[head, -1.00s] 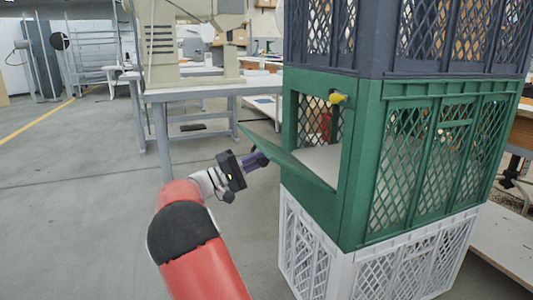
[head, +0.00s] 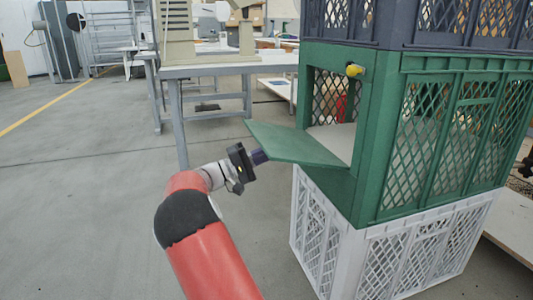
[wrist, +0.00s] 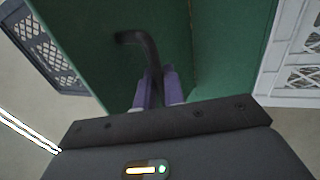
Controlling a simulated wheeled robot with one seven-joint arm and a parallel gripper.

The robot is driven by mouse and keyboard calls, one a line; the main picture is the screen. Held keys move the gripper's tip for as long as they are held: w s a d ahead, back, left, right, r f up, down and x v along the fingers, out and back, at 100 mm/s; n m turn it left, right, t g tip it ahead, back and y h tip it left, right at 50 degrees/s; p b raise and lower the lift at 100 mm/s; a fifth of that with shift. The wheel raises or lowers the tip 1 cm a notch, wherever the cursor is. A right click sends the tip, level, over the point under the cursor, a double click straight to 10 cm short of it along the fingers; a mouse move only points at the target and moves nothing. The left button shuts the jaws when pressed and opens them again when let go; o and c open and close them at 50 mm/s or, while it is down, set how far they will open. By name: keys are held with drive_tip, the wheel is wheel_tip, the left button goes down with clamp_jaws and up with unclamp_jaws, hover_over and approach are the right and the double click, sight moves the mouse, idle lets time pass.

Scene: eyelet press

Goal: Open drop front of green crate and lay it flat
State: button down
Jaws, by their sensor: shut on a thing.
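The green crate (head: 375,150) stands in the middle of a stack. Its drop front (head: 292,146) is swung out from the opening and looks close to level, its outer edge perhaps slightly raised. A yellow knob (head: 355,70) is on the post at the top of the opening. My gripper (head: 261,156) is at the outer end of the drop front. In the wrist view, its purple fingers (wrist: 158,87) are shut on a dark bent handle (wrist: 150,50) against the green panel. The handle is hidden in the head view.
A dark blue crate (head: 450,22) sits on the green one and a white crate (head: 375,255) is below it. A grey worktable (head: 225,68) with a machine stands behind, left of the stack.

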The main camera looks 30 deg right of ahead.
drive_tip(key=shift+d, duration=0.1)
drive_tip(key=c, duration=1.6)
unclamp_jaws()
drive_tip(key=shift+c, duration=0.2)
drive_tip(key=v, duration=0.7)
drive_tip(key=shift+a+p, duration=0.35)
drive_tip(key=shift+p, duration=0.05)
drive_tip(key=shift+w+f, duration=0.1)
drive_tip(key=shift+f, duration=0.05)
